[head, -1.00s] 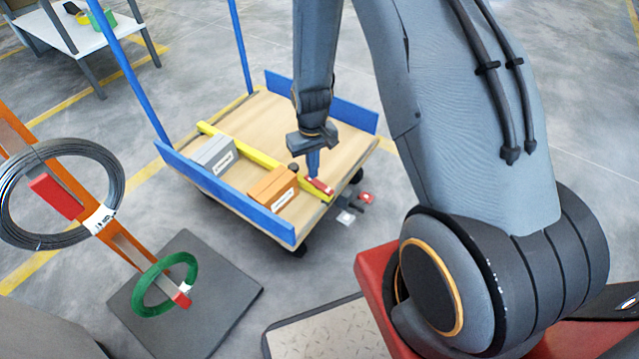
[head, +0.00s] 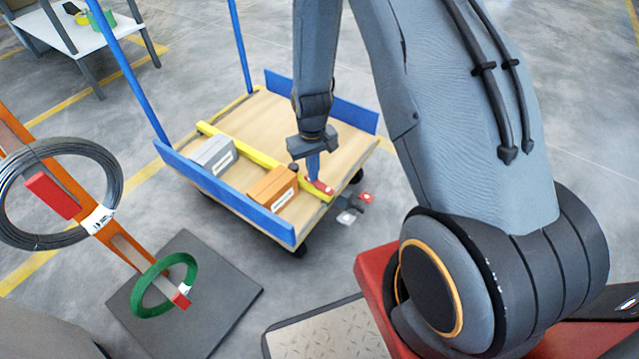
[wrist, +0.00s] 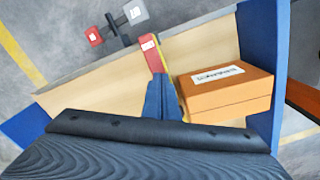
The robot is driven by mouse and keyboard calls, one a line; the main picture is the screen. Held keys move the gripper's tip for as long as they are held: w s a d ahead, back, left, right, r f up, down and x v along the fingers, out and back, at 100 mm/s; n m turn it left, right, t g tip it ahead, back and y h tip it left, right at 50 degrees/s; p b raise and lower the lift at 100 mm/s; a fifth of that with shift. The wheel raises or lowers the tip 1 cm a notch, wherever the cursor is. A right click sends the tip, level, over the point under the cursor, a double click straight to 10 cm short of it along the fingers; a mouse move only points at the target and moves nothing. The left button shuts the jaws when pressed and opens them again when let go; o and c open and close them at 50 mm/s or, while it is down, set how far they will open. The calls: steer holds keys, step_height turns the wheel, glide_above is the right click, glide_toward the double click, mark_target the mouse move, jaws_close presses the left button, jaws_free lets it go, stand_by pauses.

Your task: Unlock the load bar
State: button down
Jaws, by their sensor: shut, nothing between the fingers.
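The yellow load bar (head: 245,152) lies across the wooden deck of the blue-railed cart, from the far left to the near right edge. A red latch piece (head: 320,187) with a white label is at the bar's near right end; it also shows in the wrist view (wrist: 152,56). My gripper (head: 313,177) is shut and empty, its blue fingers pointing down at the latch. In the wrist view the fingertips (wrist: 160,78) are at the latch's near end and hide part of the bar. I cannot tell whether they touch.
An orange box (head: 273,188) stands close beside the bar and my fingers. A grey box (head: 213,154) is farther left. Red and white pedals (head: 366,197) stick out past the deck edge. A coil stand (head: 130,250) is at the left. The deck right of the bar is clear.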

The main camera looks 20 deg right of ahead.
steer(key=shift+f, duration=0.4)
steer(key=shift+r+p, duration=2.85)
steer(key=shift+r, duration=0.7)
steer(key=s+a+r, duration=0.2)
steer(key=a+r, duration=0.1)
steer(key=r, duration=0.4)
steer(key=s+a+r+n, duration=0.1)
steer(key=s+a+r, duration=0.15)
steer(key=r, duration=0.45)
steer(key=s+a+r, duration=0.2)
steer(key=s+r, duration=0.1)
steer(key=r, duration=0.4)
steer(key=s+a+r+n+p, duration=0.1)
steer(key=s+a+r, duration=0.2)
steer(key=s+r, duration=1.3)
steer(key=s+d+r+m+p, duration=0.1)
steer(key=d+r+m+p, duration=0.2)
steer(key=d+r+p, duration=0.7)
steer(key=p, duration=1)
steer(key=shift+s+d, duration=0.2)
steer(key=shift+s, duration=0.15)
